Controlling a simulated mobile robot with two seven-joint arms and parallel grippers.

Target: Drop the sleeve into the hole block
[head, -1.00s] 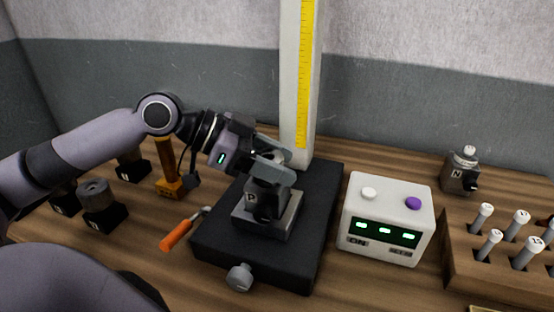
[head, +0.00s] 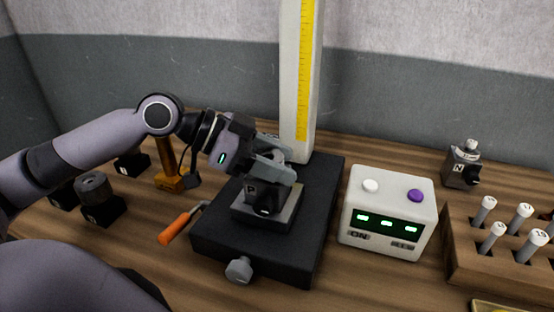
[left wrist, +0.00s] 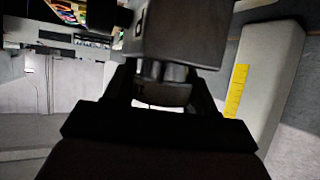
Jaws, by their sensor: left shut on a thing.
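My left gripper (head: 279,160) is shut just above a dark block marked P (head: 253,193), which looks like the hole block. The block stands on a grey base on a black plate (head: 322,215). In the left wrist view a grey cylindrical piece, seemingly the sleeve (left wrist: 166,92), sits between the fingers close against the dark block (left wrist: 180,35). In the head view the fingers mostly hide the sleeve. I cannot tell whether it has entered the hole. My right gripper is not in view.
A white post (head: 299,120) with a yellow scale rises behind the gripper. A white control box (head: 389,225) stands right of the plate, with a pin rack (head: 474,262) beyond. An orange-handled tool (head: 175,228) and a grey cylinder on a black block (head: 93,184) lie left.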

